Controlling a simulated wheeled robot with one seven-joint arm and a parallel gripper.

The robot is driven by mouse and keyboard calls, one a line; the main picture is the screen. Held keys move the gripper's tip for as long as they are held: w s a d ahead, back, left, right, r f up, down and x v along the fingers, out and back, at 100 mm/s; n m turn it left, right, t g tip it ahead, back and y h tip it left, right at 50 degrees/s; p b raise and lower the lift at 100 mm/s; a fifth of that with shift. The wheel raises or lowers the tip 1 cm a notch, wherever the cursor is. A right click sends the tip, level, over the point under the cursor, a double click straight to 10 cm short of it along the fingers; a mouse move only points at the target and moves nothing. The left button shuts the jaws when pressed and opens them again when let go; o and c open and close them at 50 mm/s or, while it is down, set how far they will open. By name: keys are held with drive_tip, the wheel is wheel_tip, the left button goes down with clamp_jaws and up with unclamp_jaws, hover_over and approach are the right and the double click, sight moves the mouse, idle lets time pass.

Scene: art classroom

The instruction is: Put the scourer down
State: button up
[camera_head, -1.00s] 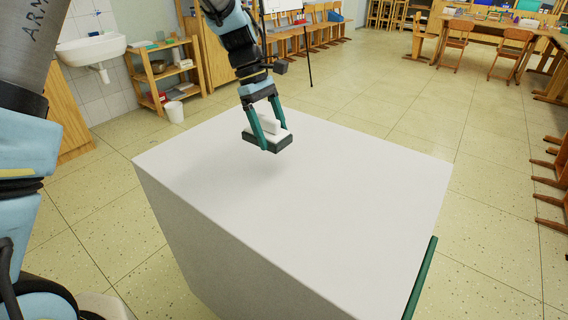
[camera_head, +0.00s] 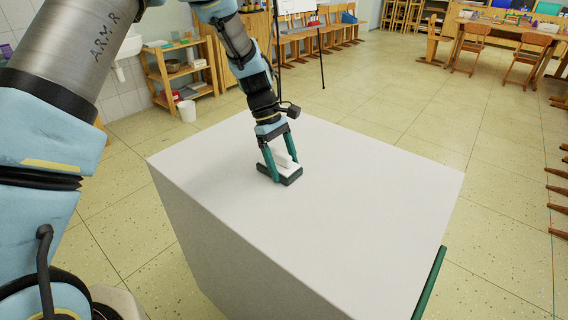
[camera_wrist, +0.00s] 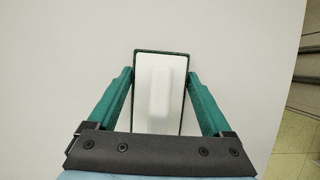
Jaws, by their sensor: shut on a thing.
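The scourer (camera_head: 284,168) is a white block with a raised white grip and a dark green-black pad underneath. My gripper (camera_head: 279,170) is shut on it, with one green finger on each side. In the head view it is at the left back part of the white block-like table (camera_head: 330,210), low over the top. I cannot tell for sure whether the pad touches the surface. In the wrist view the scourer (camera_wrist: 160,90) lies between the two green fingers, its dark rim showing around the white body.
The white top is otherwise bare, with free room to the right and front. A green bar (camera_head: 430,284) runs along its right side. A wooden shelf (camera_head: 181,72), a white bin (camera_head: 187,110) and chairs (camera_head: 470,45) stand farther off on the tiled floor.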

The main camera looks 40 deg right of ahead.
drive_tip(key=o, duration=1.5)
drive_tip(key=b+v, duration=0.2)
drive_tip(key=v, duration=1)
drive_tip(key=shift+r, duration=0.1)
drive_tip(key=w+a+t, duration=0.2)
drive_tip(key=w+a, duration=0.3)
drive_tip(key=a, duration=0.8)
drive_tip(key=s+a+f+m+t, duration=0.1)
drive_tip(key=s+a+m+t, duration=0.1)
drive_tip(key=a, duration=1.2)
drive_tip(key=s+a+f+m+t+y, duration=0.1)
drive_tip(key=s+a+m+t, duration=0.1)
drive_tip(key=a, duration=1.2)
drive_tip(key=shift+s+a, duration=0.35)
drive_tip(key=shift+s, duration=0.55)
